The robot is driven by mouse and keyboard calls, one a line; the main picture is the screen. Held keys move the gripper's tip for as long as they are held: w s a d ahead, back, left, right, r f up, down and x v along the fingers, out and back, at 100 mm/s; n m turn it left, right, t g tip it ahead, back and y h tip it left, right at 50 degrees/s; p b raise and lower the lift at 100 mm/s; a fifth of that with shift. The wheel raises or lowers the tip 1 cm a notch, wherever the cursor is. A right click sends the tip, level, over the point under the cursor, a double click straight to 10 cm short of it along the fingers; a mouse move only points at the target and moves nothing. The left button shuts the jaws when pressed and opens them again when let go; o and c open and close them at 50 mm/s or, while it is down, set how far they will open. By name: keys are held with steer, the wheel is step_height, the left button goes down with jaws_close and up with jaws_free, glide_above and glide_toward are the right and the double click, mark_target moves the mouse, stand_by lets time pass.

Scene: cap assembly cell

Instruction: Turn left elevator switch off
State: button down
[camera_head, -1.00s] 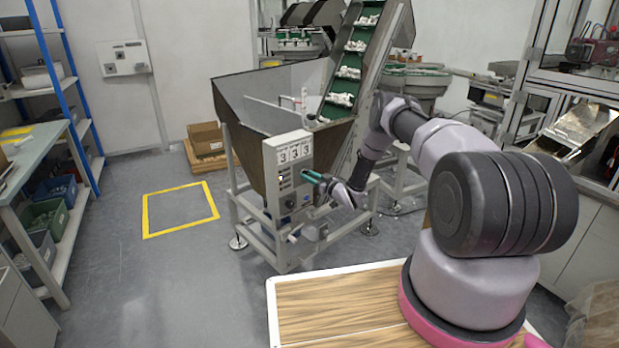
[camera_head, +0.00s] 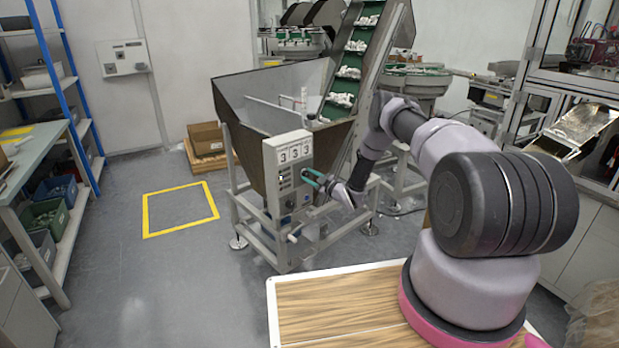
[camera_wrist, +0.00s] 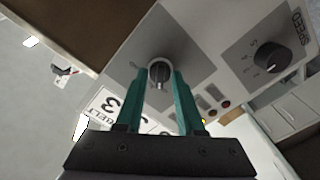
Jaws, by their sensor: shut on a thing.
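In the head view, my gripper (camera_head: 313,178) reaches from the right to the front of the elevator's control box (camera_head: 284,150). The knob itself is hidden or too small to tell there.
A second dark knob marked SPEED (camera_wrist: 272,58) and small red buttons are on the same panel. The hopper (camera_head: 255,100) and inclined conveyor (camera_head: 349,72) rise behind the box. Open floor with a yellow square (camera_head: 148,215) lies to the left.

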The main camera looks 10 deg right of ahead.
steer(key=shift+n, duration=0.6)
steer(key=shift+f, duration=0.1)
steer(key=c, duration=0.5)
jaws_free()
steer(key=shift+s+d, duration=0.1)
steer(key=v, duration=1)
steer(key=shift+s+d, duration=0.1)
steer(key=shift+s, duration=0.2)
steer(key=shift+w, duration=0.1)
